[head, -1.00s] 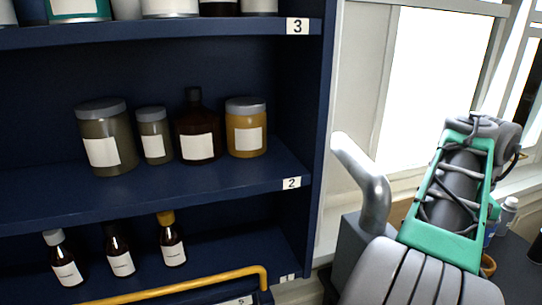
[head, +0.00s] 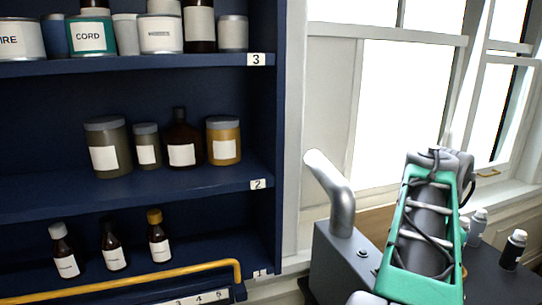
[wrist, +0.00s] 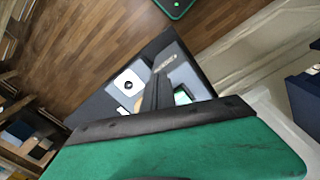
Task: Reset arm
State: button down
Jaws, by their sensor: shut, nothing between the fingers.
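My arm, with a green frame around a dark link, stands at the right of the head view in front of the window. Its end is not clear there. In the wrist view a green body with a black bar fills the bottom, and my gripper (wrist: 157,88) shows as dark, narrow fingers rising from the bar. The fingers are together and hold nothing. Beyond them are grey and white parts of what looks like my own base, above a wooden floor (wrist: 90,45).
A navy shelf unit (head: 262,130) at left holds jars, cans and small bottles, including an amber jar (head: 224,143). A yellow rail (head: 150,277) runs along its front.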

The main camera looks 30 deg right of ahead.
jog(key=w+a+f+n+t+h+b, duration=0.1)
jog(key=w+a+f+n, duration=0.15)
jog(key=w+a, duration=0.45)
jog(key=w+a+f+n+t+b, duration=0.1)
jog(key=w+a+f, duration=0.3)
jog(key=a, duration=0.6)
jog(key=a+f+n+t, duration=0.1)
jog(key=a+f, duration=0.2)
jog(key=a, duration=0.6)
jog(key=w+a+f+n+t+y, duration=0.1)
jog(key=a+f, duration=0.3)
jog(key=a, duration=0.4)
jog(key=shift+w+a+n+t+y, duration=0.3)
jog(key=shift+a+n, duration=0.1)
jog(key=shift+n, duration=0.25)
jog(key=shift+d, duration=0.15)
